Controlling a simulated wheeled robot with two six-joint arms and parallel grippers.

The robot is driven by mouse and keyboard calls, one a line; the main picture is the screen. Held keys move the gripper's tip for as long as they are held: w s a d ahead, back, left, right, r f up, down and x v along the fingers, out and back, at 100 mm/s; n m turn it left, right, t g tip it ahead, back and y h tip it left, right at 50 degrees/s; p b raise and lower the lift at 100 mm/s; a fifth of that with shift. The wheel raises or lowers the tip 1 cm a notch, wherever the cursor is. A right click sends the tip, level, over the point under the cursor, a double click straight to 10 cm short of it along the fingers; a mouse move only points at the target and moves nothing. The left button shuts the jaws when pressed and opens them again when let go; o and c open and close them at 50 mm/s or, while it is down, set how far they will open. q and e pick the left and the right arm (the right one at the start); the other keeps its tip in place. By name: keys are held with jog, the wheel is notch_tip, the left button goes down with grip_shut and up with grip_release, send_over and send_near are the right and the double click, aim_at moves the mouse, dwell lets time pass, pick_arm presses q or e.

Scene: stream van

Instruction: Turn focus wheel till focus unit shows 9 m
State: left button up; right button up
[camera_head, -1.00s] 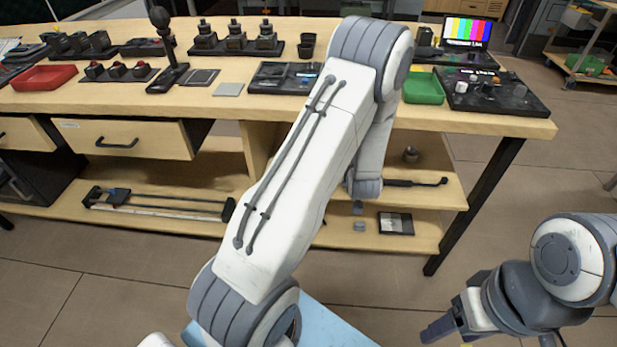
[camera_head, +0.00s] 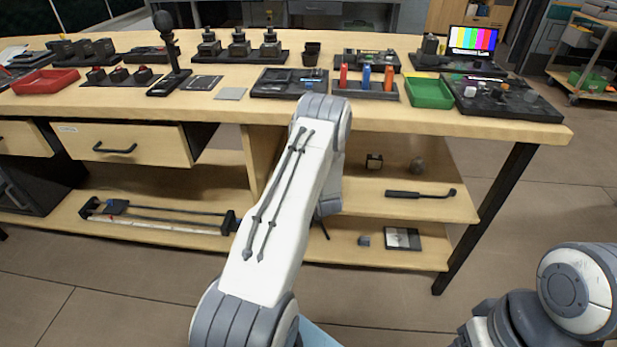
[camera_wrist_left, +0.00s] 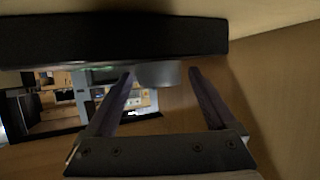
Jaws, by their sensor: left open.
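My left arm rises in the middle of the head view and bends down at the bench front; its gripper is hidden there behind my own arm. In the left wrist view my left gripper (camera_wrist_left: 160,76) is open, its two fingers apart. A grey rounded piece (camera_wrist_left: 158,73) shows between the fingertips, below a broad black slab (camera_wrist_left: 110,38); I cannot tell whether it is the focus wheel or whether a finger touches it. No 9 m reading is legible, and I cannot pick out the focus unit for sure. My right gripper is outside the views.
The bench (camera_head: 225,118) carries a black panel (camera_head: 289,82), a rack of coloured cylinders (camera_head: 366,85), a green tray (camera_head: 429,93), a knobbed console (camera_head: 505,96) and a red tray (camera_head: 44,81). Lower shelves (camera_head: 420,208) hold a dark rod (camera_head: 420,194) and a slider rail (camera_head: 160,220). Floor in front is open.

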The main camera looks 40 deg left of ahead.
pick_arm(q)
jog(key=shift+w+a+f, duration=0.1)
jog(key=shift+w+a, duration=0.1)
jog(key=shift+a, duration=0.05)
jog(key=c, duration=1.4)
jog(key=shift+o, duration=0.2)
